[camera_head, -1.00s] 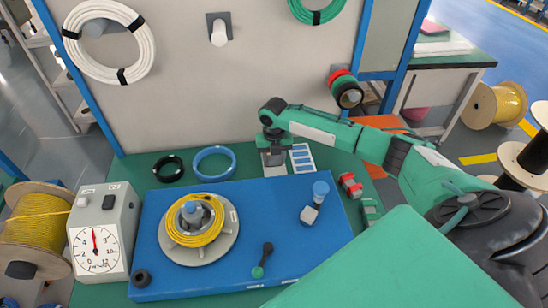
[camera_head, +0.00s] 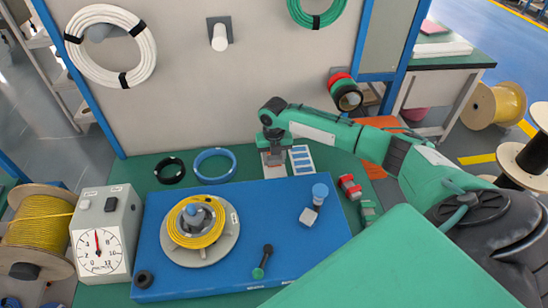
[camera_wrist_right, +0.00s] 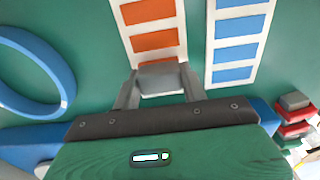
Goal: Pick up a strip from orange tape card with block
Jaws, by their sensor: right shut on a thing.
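The orange tape card (camera_wrist_right: 151,42) is a white card with orange strips. It lies on the green table top, and its lower end is hidden behind the gripper in the right wrist view. A grey block (camera_wrist_right: 162,78) sits between the fingers of my right gripper (camera_wrist_right: 157,86), which is shut on it. The block overlaps the near end of the card; whether it touches a strip cannot be told. In the head view my right gripper (camera_head: 273,160) points down at the back of the table, over the card. My left gripper is not in view.
A blue-strip card (camera_head: 301,160) lies just right of the gripper. A blue ring (camera_head: 231,152) and a black ring (camera_head: 169,181) lie to the left. A blue board (camera_head: 265,205) with a yellow cable coil (camera_head: 216,233) fills the front. Red clamps (camera_head: 350,187) lie right.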

